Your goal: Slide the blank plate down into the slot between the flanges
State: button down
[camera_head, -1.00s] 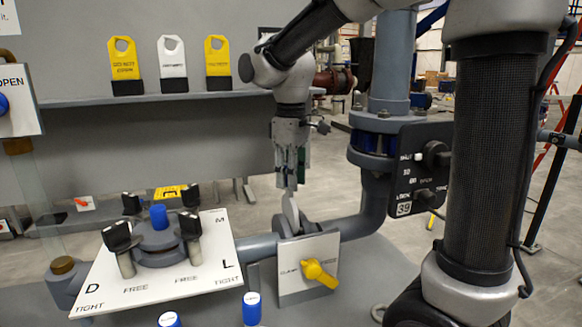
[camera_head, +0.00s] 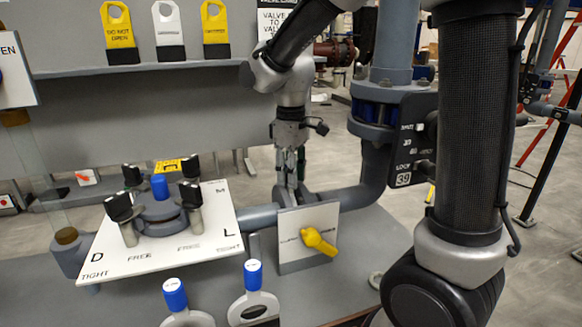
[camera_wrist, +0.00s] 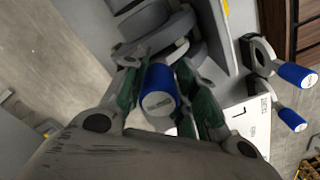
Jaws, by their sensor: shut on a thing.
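My gripper (camera_head: 290,180) points down over the pipe behind a small white panel. In the wrist view its green-padded fingers (camera_wrist: 160,95) are shut on the blue handle (camera_wrist: 159,92) of the blank plate. The grey flanges (camera_wrist: 145,22) show beyond the handle in the wrist view. In the head view, the fingers and the white panel hide most of the flanges and the plate. I cannot tell how deep the plate sits in the slot.
The white panel (camera_head: 296,225) with a yellow knob (camera_head: 318,241) stands in front of the joint. Two more blue-handled plates stand at the front, including a ring (camera_head: 254,306). A white board (camera_head: 165,258) with black knobs lies left. A dark control box (camera_head: 407,140) stands right.

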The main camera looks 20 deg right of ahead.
jog(key=shift+f, duration=0.2)
jog(key=c, duration=1)
grip_release()
jog(key=shift+c, duration=0.2)
jog(key=shift+r, duration=0.1)
notch_tip(320, 180, up, 12)
jog(key=shift+f, duration=0.1)
jog(key=shift+s, duration=0.15)
